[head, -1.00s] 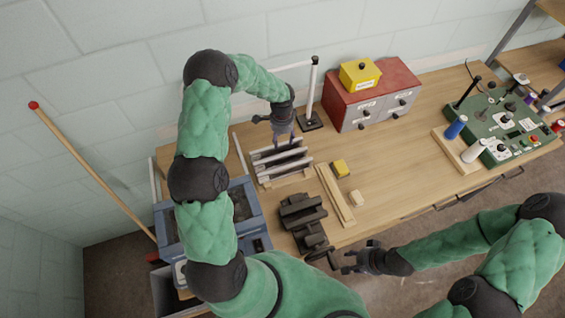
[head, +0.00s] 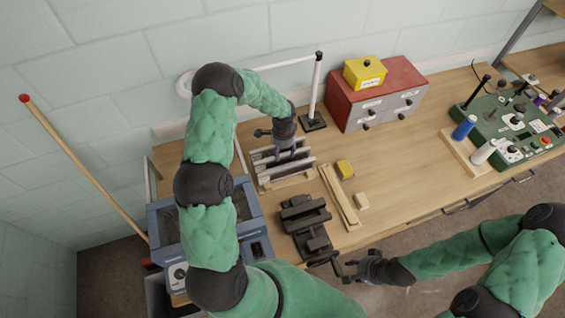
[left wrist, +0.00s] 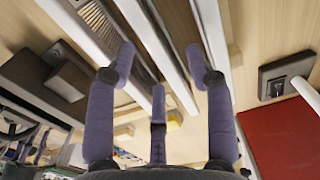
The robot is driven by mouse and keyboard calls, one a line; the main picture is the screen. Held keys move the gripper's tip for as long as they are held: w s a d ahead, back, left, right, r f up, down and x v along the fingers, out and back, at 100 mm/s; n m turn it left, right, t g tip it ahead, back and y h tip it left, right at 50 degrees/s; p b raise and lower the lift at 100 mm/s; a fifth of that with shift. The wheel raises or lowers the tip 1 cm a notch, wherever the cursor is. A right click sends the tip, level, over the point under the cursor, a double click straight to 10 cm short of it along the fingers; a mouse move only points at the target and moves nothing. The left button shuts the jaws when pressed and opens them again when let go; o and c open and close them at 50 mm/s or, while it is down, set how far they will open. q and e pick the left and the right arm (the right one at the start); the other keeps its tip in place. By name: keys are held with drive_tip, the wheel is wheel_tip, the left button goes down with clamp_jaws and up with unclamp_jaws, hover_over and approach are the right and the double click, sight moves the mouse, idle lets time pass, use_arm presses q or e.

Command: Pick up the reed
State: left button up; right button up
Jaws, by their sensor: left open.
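Several long pale-railed reeds stand side by side in a wooden rack (head: 266,187) on the bench's left part. In the left wrist view, a reed (left wrist: 157,45) with fine dark teeth between light rails runs under my fingers. I cannot tell which reed is the task's. My left gripper (head: 287,152) points down just above the rack's far half. Its purple fingers (left wrist: 163,62) are spread open over the reed rails, with nothing held. Whether the fingertips touch a rail is not clear. My right gripper (head: 345,270) is open and empty by the bench's front edge.
A dark metal vise-like block (head: 305,220) stands in front of the rack. Wooden strips (head: 339,197) and a yellow block (head: 345,169) lie to its right. A post on a black base (head: 315,95) and a red drawer cabinet (head: 375,100) stand behind. The right-centre bench is clear.

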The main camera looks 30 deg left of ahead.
sight(283, 156)
use_arm(q)
wheel_tip(283, 156, down, 4)
drive_tip(key=shift+s+f+b, duration=0.1)
drive_tip(key=shift+s+b, duration=0.05)
drive_tip(key=shift+b, duration=0.7)
clamp_jaws()
